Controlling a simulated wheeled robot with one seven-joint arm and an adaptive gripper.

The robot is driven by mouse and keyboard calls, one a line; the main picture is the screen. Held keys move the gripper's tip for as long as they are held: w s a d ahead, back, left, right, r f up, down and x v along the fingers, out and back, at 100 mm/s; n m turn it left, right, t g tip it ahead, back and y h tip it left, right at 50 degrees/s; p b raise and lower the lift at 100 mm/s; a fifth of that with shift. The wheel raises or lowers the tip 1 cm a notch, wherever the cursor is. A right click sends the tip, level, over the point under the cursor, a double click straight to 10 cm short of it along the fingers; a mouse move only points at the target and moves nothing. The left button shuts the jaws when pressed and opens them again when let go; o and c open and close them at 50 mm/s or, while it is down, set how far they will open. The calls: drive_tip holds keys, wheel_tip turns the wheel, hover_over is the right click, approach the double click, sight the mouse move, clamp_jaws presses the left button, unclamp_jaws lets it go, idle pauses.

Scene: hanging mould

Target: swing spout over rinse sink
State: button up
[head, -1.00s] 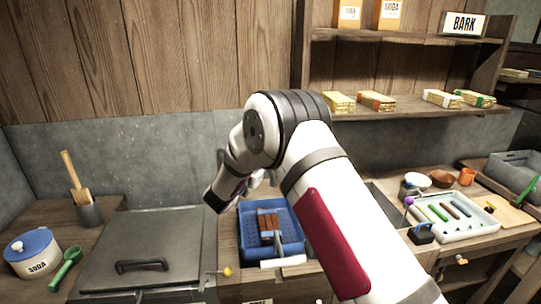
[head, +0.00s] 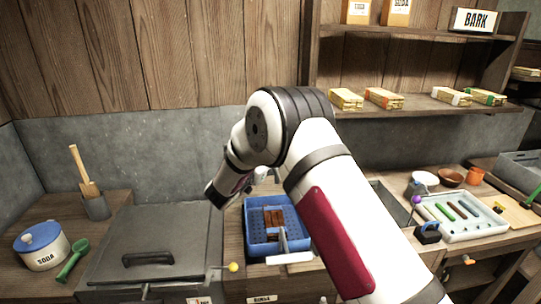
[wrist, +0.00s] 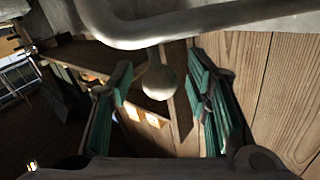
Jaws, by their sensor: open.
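In the wrist view my gripper (wrist: 160,68) is open, with green-padded fingers apart. A round pale knob (wrist: 159,84) hangs between the fingers, with a gap on each side. It sits on a short stem under a bent pale pipe (wrist: 190,24), which looks like the spout and crosses the top of the view. In the head view my arm hides most of the gripper and the pipe; a small pale piece (head: 262,173) shows beside my wrist. A dark sunken basin (head: 388,203), which looks like the rinse sink, is partly hidden right of my arm.
A blue perforated tray (head: 259,247) with brown blocks stands on the counter left of my forearm. A grey lidded box (head: 186,235) is further left. A pale tray of coloured sticks (head: 478,230) is at the right. Shelves (head: 420,105) hang at the back.

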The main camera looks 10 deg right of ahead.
drive_tip(key=v, duration=1.2)
drive_tip(key=shift+r, duration=0.1)
drive_tip(key=s+d+r+n+y, duration=0.1)
drive_tip(key=s+r+n+y, duration=0.15)
drive_tip(key=r+y, duration=0.5)
drive_tip(key=s+r+n+y, duration=0.1)
drive_tip(key=r+n+y, duration=0.35)
drive_tip(key=r, duration=0.65)
drive_tip(key=s+d+f+n+g, duration=0.1)
drive_tip(key=s+d, duration=0.4)
drive_tip(key=s, duration=0.7)
drive_tip(key=s+d+f+n+g, duration=0.1)
drive_tip(key=s+d+g, duration=0.3)
drive_tip(key=s, duration=0.8)
drive_tip(key=s+d+f+n+g, duration=0.1)
drive_tip(key=s+d+f+g, duration=0.2)
drive_tip(key=s, duration=1)
drive_tip(key=d, duration=0.2)
drive_tip(key=shift+d+f+g+h, duration=0.3)
drive_tip(key=shift+d, duration=0.1)
